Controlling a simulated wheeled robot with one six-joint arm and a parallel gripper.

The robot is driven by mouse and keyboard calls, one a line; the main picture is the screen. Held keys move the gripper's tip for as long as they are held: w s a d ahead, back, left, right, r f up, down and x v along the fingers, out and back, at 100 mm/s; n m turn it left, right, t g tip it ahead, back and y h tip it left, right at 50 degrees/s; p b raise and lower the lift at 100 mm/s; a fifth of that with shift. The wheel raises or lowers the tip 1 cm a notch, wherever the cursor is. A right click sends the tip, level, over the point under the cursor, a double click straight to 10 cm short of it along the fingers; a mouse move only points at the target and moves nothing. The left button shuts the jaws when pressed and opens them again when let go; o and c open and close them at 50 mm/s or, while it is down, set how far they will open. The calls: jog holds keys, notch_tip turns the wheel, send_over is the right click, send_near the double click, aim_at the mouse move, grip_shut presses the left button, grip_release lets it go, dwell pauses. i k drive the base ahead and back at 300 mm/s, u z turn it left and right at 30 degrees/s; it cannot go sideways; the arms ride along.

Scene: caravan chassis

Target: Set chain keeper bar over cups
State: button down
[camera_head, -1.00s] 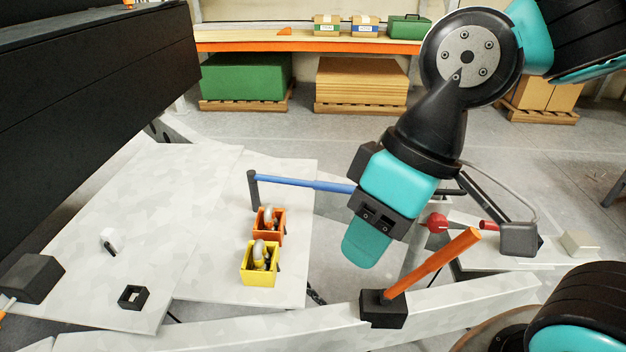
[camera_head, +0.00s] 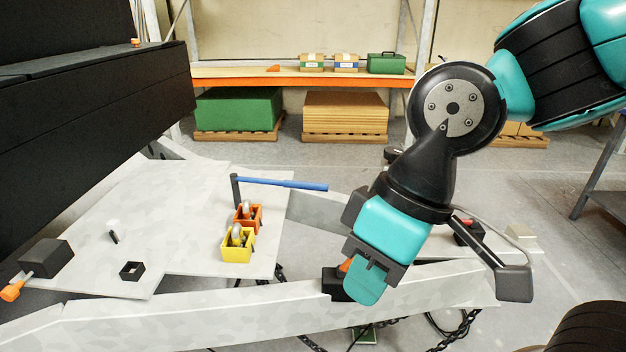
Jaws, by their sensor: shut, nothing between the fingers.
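A blue bar (camera_head: 285,184) extends to the right from the top of a dark upright post (camera_head: 236,190) on the pale plate. It is roughly level and lies off to the right of the cups, not above them. An orange cup (camera_head: 256,219) and a yellow cup (camera_head: 238,254) stand one in front of the other on the plate, each with grey metal pieces inside. My gripper (camera_head: 366,288) is shut and empty, pointing down to the right of the cups and below the bar's free end. It hides most of an orange handle on a black block (camera_head: 333,284).
A pale frame beam (camera_head: 240,318) crosses the front, with chains (camera_head: 463,328) hanging below it. A dark box (camera_head: 47,258) and a small black square socket (camera_head: 132,271) sit on the plate at left. A large black body (camera_head: 90,110) rises behind.

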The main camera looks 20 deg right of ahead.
aim_at(233, 178)
jog(key=u, duration=0.25)
jog(key=i, duration=1.15)
jog(key=z, duration=0.25)
